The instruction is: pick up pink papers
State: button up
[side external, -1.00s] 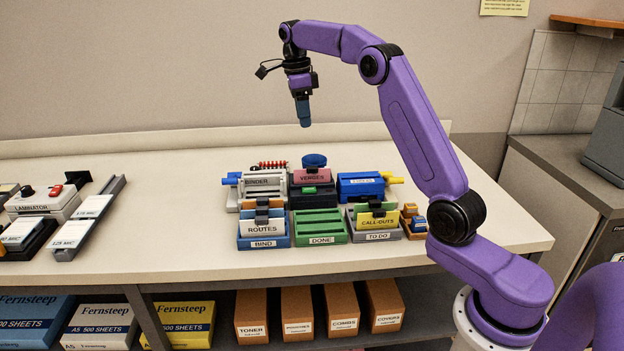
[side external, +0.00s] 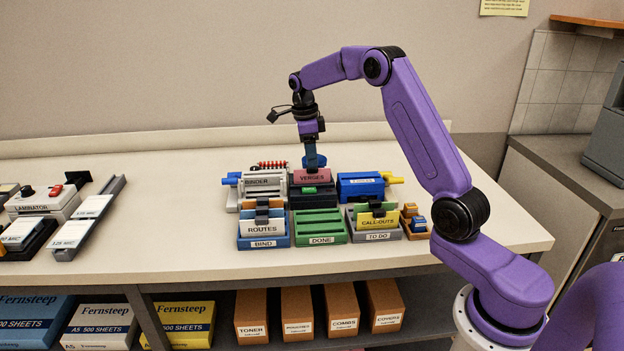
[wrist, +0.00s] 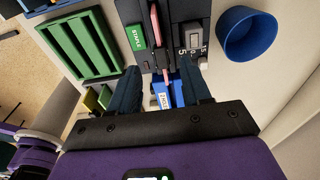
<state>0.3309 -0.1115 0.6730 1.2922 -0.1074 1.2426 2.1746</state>
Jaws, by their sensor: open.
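The pink papers (side external: 312,175), labelled VERGES, stand upright in the dark stapler unit (side external: 314,199) at the back middle of the bench group. In the wrist view the pink papers (wrist: 156,24) show as a thin edge between my fingers' lines. My gripper (side external: 314,165) is just above and behind the papers in the side view, pointing down. In the wrist view my gripper (wrist: 160,80) has its two fingers apart, one on each side of the papers' line. Whether the fingertips reach past the papers' top edge is hard to tell.
A blue cup (wrist: 246,34) stands beside the stapler unit. The green DONE tray (side external: 320,228) is in front and looks empty. The BIND tray (side external: 264,230) holds ROUTES papers, the TO DO tray (side external: 376,235) yellow CALL-OUTS papers. A BINDER machine (side external: 263,187) and blue punch (side external: 360,187) flank the unit.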

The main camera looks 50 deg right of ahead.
aim_at(312, 170)
jog(key=shift+d+f, duration=0.2)
jog(key=shift+f, duration=2.6)
grip_shut()
